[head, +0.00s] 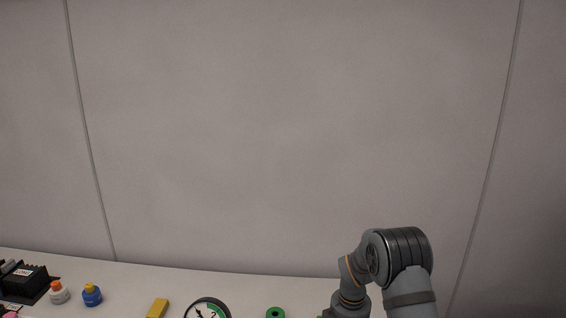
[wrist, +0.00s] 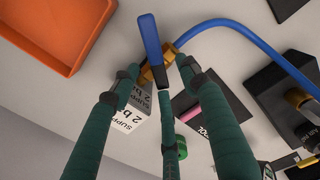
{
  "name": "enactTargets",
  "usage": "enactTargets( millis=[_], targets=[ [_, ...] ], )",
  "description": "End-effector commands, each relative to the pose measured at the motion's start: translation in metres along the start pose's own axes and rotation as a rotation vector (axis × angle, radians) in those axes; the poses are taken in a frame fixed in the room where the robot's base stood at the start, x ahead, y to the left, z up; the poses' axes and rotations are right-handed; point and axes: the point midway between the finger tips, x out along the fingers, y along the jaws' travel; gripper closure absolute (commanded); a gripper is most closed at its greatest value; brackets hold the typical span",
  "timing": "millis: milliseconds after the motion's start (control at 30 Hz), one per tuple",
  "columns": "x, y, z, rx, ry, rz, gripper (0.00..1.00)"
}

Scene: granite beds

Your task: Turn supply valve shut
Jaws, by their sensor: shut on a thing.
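The supply valve has a blue lever handle (wrist: 150,42) and a brass body (wrist: 171,58), at the top centre of the wrist view. A blue hose (wrist: 240,28) runs from the brass body to the right. My gripper (wrist: 158,72) has dark green fingers on both sides of the lever's lower end and one finger below it. It is shut on the lever; the exact contact is partly hidden by the fingertips. A label block reading "SUPPLY 2 b" (wrist: 128,120) shows behind the left finger. The head view does not show the gripper or the valve.
An orange tray (wrist: 75,68) lies at the left of the wrist view. In the head view, a gauge (head: 208,308), a yellow block (head: 158,307) and bottles (head: 92,296) line the bed.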

Motion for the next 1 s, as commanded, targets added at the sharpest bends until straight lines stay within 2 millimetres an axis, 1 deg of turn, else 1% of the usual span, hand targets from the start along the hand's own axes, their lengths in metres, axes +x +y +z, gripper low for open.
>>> enactTargets(
  millis=[33,333,433,667,933,967,1000],
  targets=[
    [0.005,-0.009,0.009,0.011,-0.010,-0.027,0.72],
    [0.005,-0.008,0.010,0.013,-0.011,-0.027,0.72],
    [0.001,-0.008,0.010,0.013,-0.011,-0.026,0.72],
    [-0.017,-0.007,0.009,0.012,-0.010,-0.025,0.72],
    [-0.018,-0.005,0.005,0.009,-0.006,-0.016,0.72],
    [-0.018,-0.005,0.005,0.025,-0.006,-0.015,0.72],
    [-0.015,-0.004,0.004,0.081,-0.005,-0.014,0.72]
  ],
)
